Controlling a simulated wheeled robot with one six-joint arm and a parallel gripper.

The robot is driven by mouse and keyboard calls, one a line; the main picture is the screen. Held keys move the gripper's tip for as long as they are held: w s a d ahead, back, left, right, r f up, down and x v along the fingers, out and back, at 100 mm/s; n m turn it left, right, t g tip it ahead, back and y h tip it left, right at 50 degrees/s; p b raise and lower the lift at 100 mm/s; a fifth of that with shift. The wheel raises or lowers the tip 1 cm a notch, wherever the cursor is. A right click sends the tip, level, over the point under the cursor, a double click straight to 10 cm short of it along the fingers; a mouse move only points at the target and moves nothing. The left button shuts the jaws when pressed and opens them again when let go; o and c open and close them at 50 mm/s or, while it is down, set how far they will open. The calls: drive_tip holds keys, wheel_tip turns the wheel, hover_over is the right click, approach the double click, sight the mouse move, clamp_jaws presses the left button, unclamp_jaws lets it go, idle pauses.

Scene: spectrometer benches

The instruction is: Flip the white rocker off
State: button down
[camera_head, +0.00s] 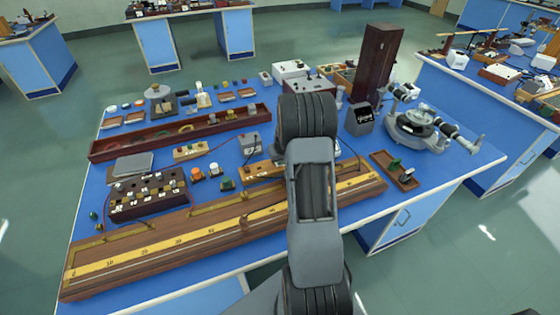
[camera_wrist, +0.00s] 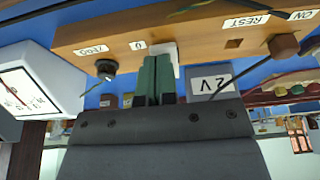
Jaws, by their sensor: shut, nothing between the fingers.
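In the wrist view, a wooden strip (camera_wrist: 205,35) crosses the top, with labels reading ZERO, REST and ON. A white block (camera_wrist: 172,57), which looks like the white rocker, sits at the strip's edge. My gripper (camera_wrist: 155,70) has its green fingers closed together, with the tips at this white block. They overlap it in the picture, and I cannot tell whether they touch it. The rocker's tilt is not clear. In the head view, my arm hides the gripper and rocker, while part of a wooden strip (camera_head: 262,171) shows left of the arm.
In the head view, a long scaled board (camera_head: 150,255) lies in front, and a spectrometer (camera_head: 420,128) stands right.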

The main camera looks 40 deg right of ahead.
drive_tip(key=shift+r, duration=0.1)
drive_tip(key=shift+w+d+r, duration=0.15)
drive_tip(key=shift+w+r, duration=0.1)
drive_tip(key=shift+w, duration=0.45)
drive_tip(key=shift+r, duration=0.1)
drive_tip(key=shift+r+p, duration=0.3)
drive_tip(key=v, duration=0.1)
drive_tip(key=p+v, duration=0.1)
drive_tip(key=v, duration=0.2)
drive_tip(key=shift+w+r, duration=0.15)
drive_tip(key=shift+w, duration=0.1)
drive_tip(key=s+b+v, duration=0.1)
drive_tip(key=s+v, duration=0.1)
drive_tip(key=v, duration=0.7)
drive_tip(key=shift+a+f, duration=0.25)
drive_tip(key=shift+f, duration=0.1)
